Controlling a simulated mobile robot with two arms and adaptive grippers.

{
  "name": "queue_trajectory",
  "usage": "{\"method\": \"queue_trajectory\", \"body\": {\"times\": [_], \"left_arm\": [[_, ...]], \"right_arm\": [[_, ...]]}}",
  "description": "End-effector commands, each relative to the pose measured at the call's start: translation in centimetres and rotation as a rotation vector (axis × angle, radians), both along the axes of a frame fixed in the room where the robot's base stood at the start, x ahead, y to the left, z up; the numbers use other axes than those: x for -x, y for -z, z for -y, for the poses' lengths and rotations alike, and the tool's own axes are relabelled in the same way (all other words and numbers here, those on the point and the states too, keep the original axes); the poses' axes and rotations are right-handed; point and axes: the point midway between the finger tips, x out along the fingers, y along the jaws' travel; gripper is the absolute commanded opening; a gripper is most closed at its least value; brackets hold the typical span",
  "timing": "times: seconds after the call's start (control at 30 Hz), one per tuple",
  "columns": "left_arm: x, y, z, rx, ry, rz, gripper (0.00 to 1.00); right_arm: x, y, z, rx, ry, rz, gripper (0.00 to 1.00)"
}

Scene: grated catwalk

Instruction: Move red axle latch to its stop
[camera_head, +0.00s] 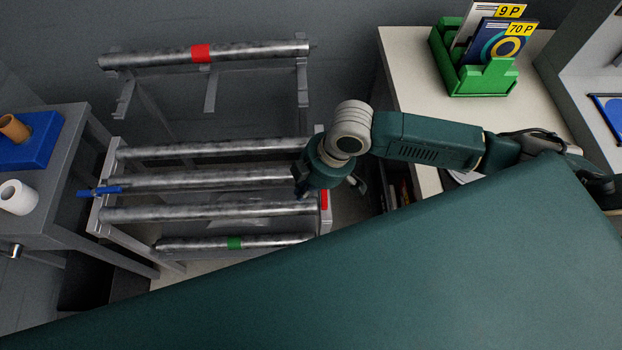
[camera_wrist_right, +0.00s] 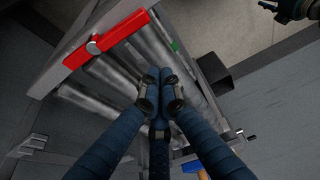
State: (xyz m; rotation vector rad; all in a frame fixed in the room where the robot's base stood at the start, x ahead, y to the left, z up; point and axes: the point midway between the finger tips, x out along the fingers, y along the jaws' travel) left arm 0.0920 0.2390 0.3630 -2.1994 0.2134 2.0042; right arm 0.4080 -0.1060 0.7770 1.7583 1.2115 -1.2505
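The red axle latch (camera_wrist_right: 108,40) is a flat red bar with a grey round pivot, lying across the rack's end in the upper left of the right wrist view. In the head view a narrow strip of the latch (camera_head: 325,199) shows at the rack's right end. My right gripper (camera_head: 330,188) hangs over that end, partly hiding it. In the wrist view its blue fingers (camera_wrist_right: 160,77) converge with their tips together over the rollers, nothing visible between them, apart from the latch. A dark green gripper (camera_wrist_right: 290,12), apparently my left, shows at the top right edge, too small to judge.
The grey rack (camera_head: 112,212) carries several metal rollers, one with a green band (camera_head: 234,243). A blue handle (camera_head: 100,190) sticks out at its left. A roller with a red band (camera_head: 201,53) lies behind. A pale table (camera_head: 410,50) with a green holder (camera_head: 487,80) stands right.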

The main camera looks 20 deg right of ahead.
Motion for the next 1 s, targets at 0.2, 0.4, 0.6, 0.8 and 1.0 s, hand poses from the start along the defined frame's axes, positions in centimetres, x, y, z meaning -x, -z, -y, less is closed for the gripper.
{"method": "queue_trajectory", "body": {"times": [0.2, 0.4, 0.6, 0.8, 1.0], "left_arm": [[0.0, -0.7, 0.1, 0.001, 0.000, 0.001, 0.73], [0.0, -1.3, 0.2, 0.002, 0.002, 0.001, 0.73], [0.0, -1.4, 0.6, 0.007, 0.004, 0.000, 0.73], [0.0, -1.4, 0.7, 0.008, 0.004, 0.000, 0.73], [0.0, -2.5, 0.7, 0.008, 0.004, -0.001, 0.73]], "right_arm": [[-0.2, 3.4, -0.2, 0.006, 0.003, 0.000, 0.00], [0.8, 3.3, 2.1, 0.003, 0.001, 0.001, 0.00], [1.0, 3.4, 2.6, 0.001, -0.001, 0.002, 0.00], [1.0, 3.4, 2.7, 0.000, -0.001, 0.003, 0.00], [1.4, 3.1, 3.4, 0.003, 0.001, 0.000, 0.00]]}}
